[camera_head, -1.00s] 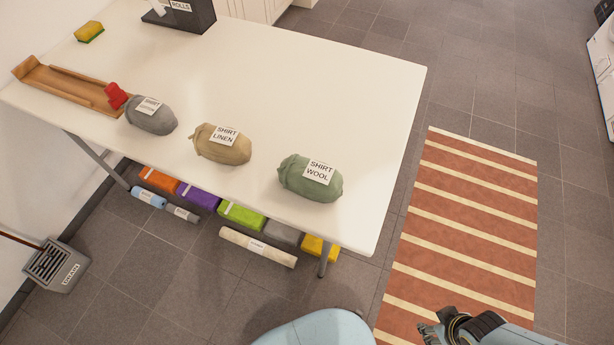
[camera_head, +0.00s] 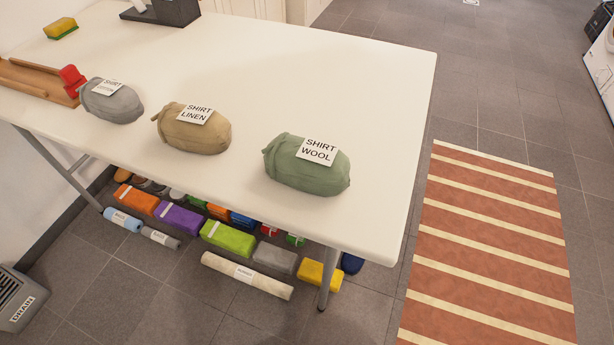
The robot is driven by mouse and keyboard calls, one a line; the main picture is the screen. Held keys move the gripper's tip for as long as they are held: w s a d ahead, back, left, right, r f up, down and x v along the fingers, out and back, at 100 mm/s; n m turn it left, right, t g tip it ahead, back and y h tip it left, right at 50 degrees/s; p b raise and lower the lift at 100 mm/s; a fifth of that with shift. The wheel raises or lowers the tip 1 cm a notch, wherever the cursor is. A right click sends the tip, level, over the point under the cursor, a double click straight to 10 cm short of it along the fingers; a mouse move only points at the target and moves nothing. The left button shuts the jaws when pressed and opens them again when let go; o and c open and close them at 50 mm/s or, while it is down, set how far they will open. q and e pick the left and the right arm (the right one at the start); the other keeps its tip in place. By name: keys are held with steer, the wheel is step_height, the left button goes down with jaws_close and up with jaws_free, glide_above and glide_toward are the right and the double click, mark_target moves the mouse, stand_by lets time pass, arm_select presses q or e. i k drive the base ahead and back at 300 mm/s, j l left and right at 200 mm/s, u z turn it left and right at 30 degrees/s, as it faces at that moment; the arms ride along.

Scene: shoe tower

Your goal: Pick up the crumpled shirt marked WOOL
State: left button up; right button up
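The crumpled green shirt (camera_head: 300,176) with a white tag reading SHIRT WOOL lies near the front right corner of the white table (camera_head: 330,80). To its left lies a tan bundle (camera_head: 190,133) tagged SHIRT LINEN. Further left is a grey bundle (camera_head: 112,105) with a SHIRT tag whose second line is too small to read surely. Neither of my grippers shows in the head view, and nothing touches the green shirt.
A wooden tray (camera_head: 35,80) with a red object (camera_head: 73,77) and a yellow sponge (camera_head: 61,28) are at the table's left. Coloured boxes and rolls lie beneath the table. A striped rug (camera_head: 490,250) covers the floor at right.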

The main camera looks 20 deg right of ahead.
mark_target(308, 165)
steer(key=j+z, duration=0.5)
steer(key=k+j+z, duration=0.15)
steer(key=j+z, duration=0.3)
steer(key=j, duration=0.1)
